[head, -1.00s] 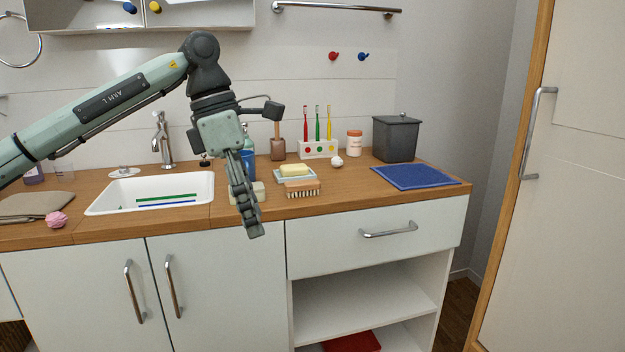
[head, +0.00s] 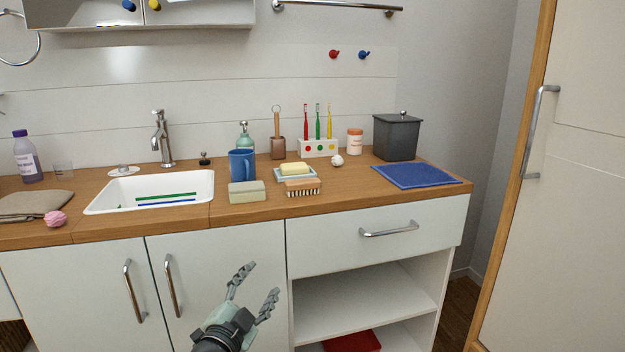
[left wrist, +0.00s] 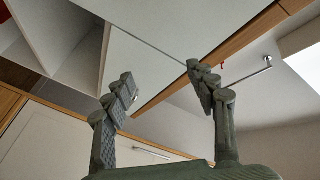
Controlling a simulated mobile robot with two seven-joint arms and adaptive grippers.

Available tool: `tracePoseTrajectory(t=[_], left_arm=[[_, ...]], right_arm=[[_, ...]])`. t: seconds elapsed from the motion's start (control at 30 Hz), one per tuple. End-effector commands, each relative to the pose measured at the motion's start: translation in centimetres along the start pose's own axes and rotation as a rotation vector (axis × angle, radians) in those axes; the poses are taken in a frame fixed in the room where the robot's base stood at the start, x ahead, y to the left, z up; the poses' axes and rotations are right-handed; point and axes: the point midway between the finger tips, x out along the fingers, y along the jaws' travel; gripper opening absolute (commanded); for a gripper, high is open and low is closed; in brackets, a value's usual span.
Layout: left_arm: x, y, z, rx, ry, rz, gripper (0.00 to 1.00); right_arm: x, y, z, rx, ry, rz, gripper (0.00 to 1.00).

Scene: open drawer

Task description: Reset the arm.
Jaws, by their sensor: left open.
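My left gripper (head: 256,283) is low in the head view, in front of the white cabinet doors and below the counter edge. Its two fingers are spread open and pointing up, with nothing between them. In the left wrist view the open fingers (left wrist: 165,90) also show empty, with the drawer front (left wrist: 150,60) behind them. The drawer (head: 385,232) under the right part of the counter looks shut. My right gripper is in neither view.
The wooden counter (head: 400,203) holds a sink (head: 205,185), a blue mug (head: 242,164), a sponge (head: 247,192), a brush (head: 302,187), a toothbrush holder (head: 318,148) and a grey bin (head: 397,138). An open shelf (head: 360,300) lies right of my gripper.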

Motion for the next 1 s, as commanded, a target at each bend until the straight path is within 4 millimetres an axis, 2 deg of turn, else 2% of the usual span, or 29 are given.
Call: tracePoseTrajectory(t=[0.03,0.1,0.17,0.2,0.27,0.3,0.37,0.43,0.5,0.6,0.7,0.8,1.0], left_arm=[[-1.7,1.8,3.5,-0.066,-0.105,0.026,0.57],[-4.1,4.0,7.8,-0.151,-0.244,0.058,0.57],[-6.6,5.9,11.2,-0.216,-0.361,0.086,0.57],[-8.4,7.2,13.3,-0.258,-0.437,0.105,0.57],[-11.4,9.2,16.2,-0.32,-0.55,0.134,0.57],[-13.5,10.6,18.0,-0.359,-0.624,0.154,0.57],[-17.0,12.6,20.4,-0.415,-0.736,0.184,0.57],[-21.2,14.9,22.7,-0.478,-0.863,0.219,0.57],[-25.6,17.0,24.5,-0.534,-0.985,0.252,0.57],[-31.1,19.3,26.1,-0.6,-1.133,0.295,0.57],[-35.3,20.9,26.9,-0.649,-1.241,0.326,0.57],[-37.5,21.6,27.2,-0.671,-1.298,0.342,0.57],[-37.5,21.6,27.2,-0.671,-1.298,0.342,0.57]], right_arm=[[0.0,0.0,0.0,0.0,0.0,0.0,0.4],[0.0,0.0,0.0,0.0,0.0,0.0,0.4],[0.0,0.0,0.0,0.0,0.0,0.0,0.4],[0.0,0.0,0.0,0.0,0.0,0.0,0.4],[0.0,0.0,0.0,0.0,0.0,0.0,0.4],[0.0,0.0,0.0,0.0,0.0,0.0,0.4],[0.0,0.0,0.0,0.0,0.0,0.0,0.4],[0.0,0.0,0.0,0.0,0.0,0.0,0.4],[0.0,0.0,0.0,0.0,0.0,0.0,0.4],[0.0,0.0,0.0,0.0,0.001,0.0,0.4],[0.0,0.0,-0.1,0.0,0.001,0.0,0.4],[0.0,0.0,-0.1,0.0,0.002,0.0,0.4],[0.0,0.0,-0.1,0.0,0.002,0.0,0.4]])
